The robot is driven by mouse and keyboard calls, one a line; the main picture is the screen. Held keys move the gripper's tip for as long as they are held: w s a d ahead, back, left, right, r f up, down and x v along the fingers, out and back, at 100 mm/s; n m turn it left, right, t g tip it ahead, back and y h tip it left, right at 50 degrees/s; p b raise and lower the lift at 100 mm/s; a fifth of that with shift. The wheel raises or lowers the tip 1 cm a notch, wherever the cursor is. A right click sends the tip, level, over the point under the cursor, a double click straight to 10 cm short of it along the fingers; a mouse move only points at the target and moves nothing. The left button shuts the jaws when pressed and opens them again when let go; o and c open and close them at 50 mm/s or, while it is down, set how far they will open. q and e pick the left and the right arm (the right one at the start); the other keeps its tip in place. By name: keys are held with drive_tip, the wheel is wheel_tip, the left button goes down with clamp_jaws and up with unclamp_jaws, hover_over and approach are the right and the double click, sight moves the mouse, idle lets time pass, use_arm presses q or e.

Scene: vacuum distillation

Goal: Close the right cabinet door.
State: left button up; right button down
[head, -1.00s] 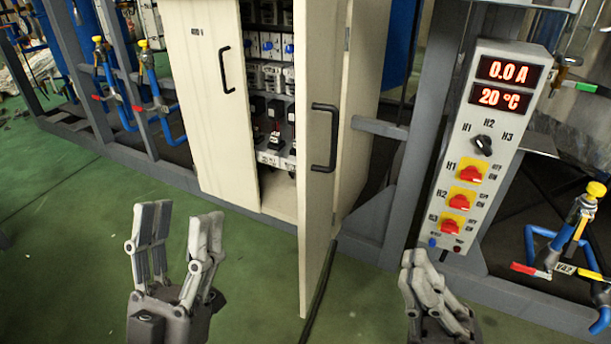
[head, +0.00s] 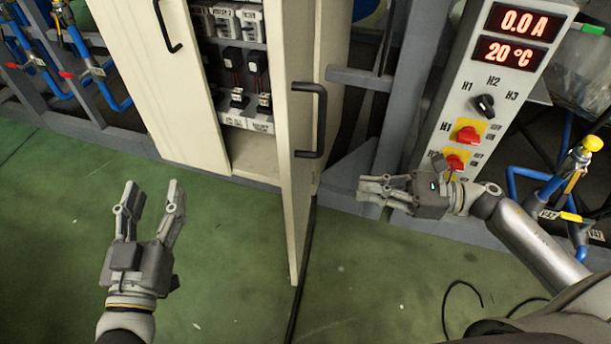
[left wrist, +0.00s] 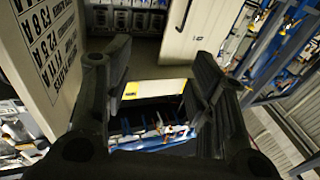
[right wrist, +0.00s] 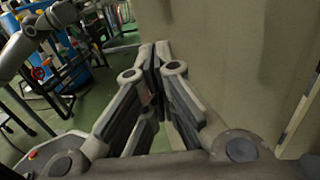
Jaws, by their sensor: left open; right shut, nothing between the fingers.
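The cream right cabinet door (head: 297,215) stands wide open in the head view, swung out towards me and seen nearly edge-on. Its black handle (head: 309,120) is near the free edge. My right gripper (head: 361,188) is shut and empty, to the right of the door on its handle side, pointing left at it with a visible gap. In the right wrist view its closed fingers (right wrist: 155,60) are beside a broad beige surface, probably the door. My left gripper (head: 152,190) is open and empty, left of the door, before the cabinet. It also shows in the left wrist view (left wrist: 155,85).
The left cabinet door (head: 155,70) has its own black handle. Electrical modules (head: 237,75) fill the shelves between the doors. A control panel (head: 480,110) and blue pipes (head: 540,185) stand at the right. A black cable (head: 300,270) lies on the floor. Green floor is free at lower left.

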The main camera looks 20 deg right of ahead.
sight(295, 181)
drive_tip(key=x, duration=1)
drive_tip(key=shift+a+b, duration=0.1)
drive_tip(key=shift+b, duration=0.3)
use_arm(q)
drive_tip(key=shift+s+d+r+t+h, duration=0.15)
drive_tip(key=shift+r+t, duration=0.3)
drive_tip(key=shift+r, duration=0.25)
drive_tip(key=shift+s+r+t+h, duration=0.1)
drive_tip(key=shift+r+t+h, duration=0.1)
drive_tip(key=shift+r+t, duration=0.35)
drive_tip(key=shift+s+d+r+t+h, duration=0.15)
drive_tip(key=shift+r+t, duration=0.15)
drive_tip(key=shift+r, duration=0.55)
use_arm(e)
drive_tip(key=shift+x, duration=0.9)
use_arm(q)
drive_tip(key=shift+w+a, duration=0.1)
